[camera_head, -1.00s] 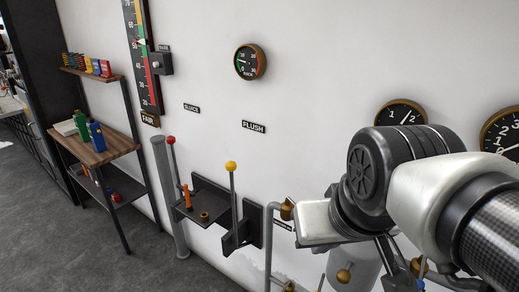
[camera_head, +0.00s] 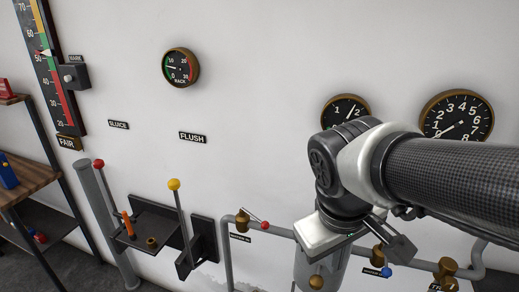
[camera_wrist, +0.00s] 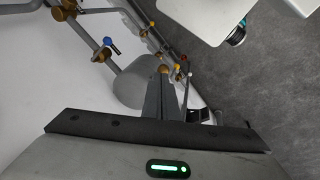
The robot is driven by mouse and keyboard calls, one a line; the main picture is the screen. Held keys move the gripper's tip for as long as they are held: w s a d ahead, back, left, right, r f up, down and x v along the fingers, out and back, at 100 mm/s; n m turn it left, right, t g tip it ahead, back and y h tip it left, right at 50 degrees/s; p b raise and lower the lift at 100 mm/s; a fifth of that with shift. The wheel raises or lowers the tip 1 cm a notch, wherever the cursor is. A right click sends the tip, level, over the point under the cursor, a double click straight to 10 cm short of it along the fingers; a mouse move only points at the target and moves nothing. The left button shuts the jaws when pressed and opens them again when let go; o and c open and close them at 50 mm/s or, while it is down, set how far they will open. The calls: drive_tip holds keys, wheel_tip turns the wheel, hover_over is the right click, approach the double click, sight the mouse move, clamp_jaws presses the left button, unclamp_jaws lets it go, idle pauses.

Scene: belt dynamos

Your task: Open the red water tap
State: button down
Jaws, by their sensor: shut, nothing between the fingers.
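The red water tap (camera_head: 256,219) is a metal lever with a red tip on a brass valve, on a grey pipe along the white wall in the head view. It lies left of my arm's wrist end and stands clear of it. In the wrist view my gripper (camera_wrist: 161,82) has its dark fingers together and empty. A brass fitting shows just past the tips; I cannot tell whether they touch. In the head view the fingertips are hidden by my wrist.
A blue-tipped tap (camera_head: 386,272) sits on the pipe to the right. A pale cylinder (camera_head: 312,268) stands below my wrist. A yellow-knobbed lever (camera_head: 180,212) and a red-knobbed lever (camera_head: 103,178) stand at the left.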

wheel_tip(320, 180, down, 4)
drive_tip(key=w+a+n+g+h, duration=0.1)
drive_tip(key=w+a+n+h, duration=0.1)
drive_tip(key=w+n+h, duration=0.3)
drive_tip(key=n+t+h+p, duration=0.1)
drive_tip(key=n+t+h, duration=0.1)
drive_tip(key=n+t, duration=1.35)
approach(262, 227)
drive_tip(key=w+d+n+g, duration=0.1)
drive_tip(key=w, duration=0.1)
drive_tip(key=w+r+n+g, duration=0.1)
drive_tip(key=w+g, duration=0.1)
drive_tip(key=w+d+n+g+p, duration=0.1)
drive_tip(key=w+n, duration=0.1)
drive_tip(key=shift+d+r, duration=0.3)
drive_tip(key=shift+r, duration=0.1)
drive_tip(key=shift+n, duration=0.25)
